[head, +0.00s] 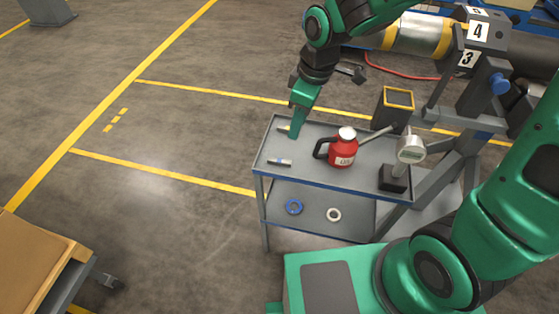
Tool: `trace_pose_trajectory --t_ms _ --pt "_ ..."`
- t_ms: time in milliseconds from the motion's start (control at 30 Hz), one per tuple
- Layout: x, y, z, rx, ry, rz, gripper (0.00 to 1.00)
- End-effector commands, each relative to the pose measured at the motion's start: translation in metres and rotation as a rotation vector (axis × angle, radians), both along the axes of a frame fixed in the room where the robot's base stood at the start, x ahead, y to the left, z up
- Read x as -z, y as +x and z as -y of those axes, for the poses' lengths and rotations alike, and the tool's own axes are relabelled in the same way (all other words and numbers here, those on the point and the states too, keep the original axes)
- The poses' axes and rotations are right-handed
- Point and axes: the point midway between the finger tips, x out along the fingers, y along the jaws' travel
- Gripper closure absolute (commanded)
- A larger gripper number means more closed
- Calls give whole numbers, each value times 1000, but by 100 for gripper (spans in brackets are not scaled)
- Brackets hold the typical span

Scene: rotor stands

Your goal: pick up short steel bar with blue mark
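A short steel bar with a dark bluish mark (280,161) lies on the grey cart's top tray (310,172), near its left edge. My gripper (293,132) points down over the far left part of the tray, farther back than this bar and apart from it. Another small light piece (284,128) shows just left of my fingertips, partly hidden by them; I cannot tell whether it is a bar, whether it is marked, or whether my gripper touches it. The fingers are seen too small and edge-on to tell whether they are open.
A red can (342,152) stands mid-tray, with a dial gauge (410,150) on a dark base at the right and a yellow-rimmed box (397,100) behind. A blue ring (294,207) and white ring (334,214) lie on the lower shelf. The floor left of the cart is clear.

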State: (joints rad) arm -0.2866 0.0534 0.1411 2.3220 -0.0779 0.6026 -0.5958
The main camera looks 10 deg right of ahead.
Motion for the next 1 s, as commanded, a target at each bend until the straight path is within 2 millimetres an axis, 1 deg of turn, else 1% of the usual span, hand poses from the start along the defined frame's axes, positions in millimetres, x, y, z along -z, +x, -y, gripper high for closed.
trace_pose_trajectory --t_ms 33,100,233,500,600,833,1000 --pt "8 -2 -13 -60 -2 -14 66" --pt "14 -4 -26 -124 -3 -24 66" --pt "24 -6 -37 -185 -3 -34 66" --pt "61 -6 -43 -193 -5 -37 66" --pt "71 -5 -45 -192 -5 -36 66" --pt "84 -4 -44 -190 -5 -36 66" --pt "109 -4 -41 -190 -6 -37 66"
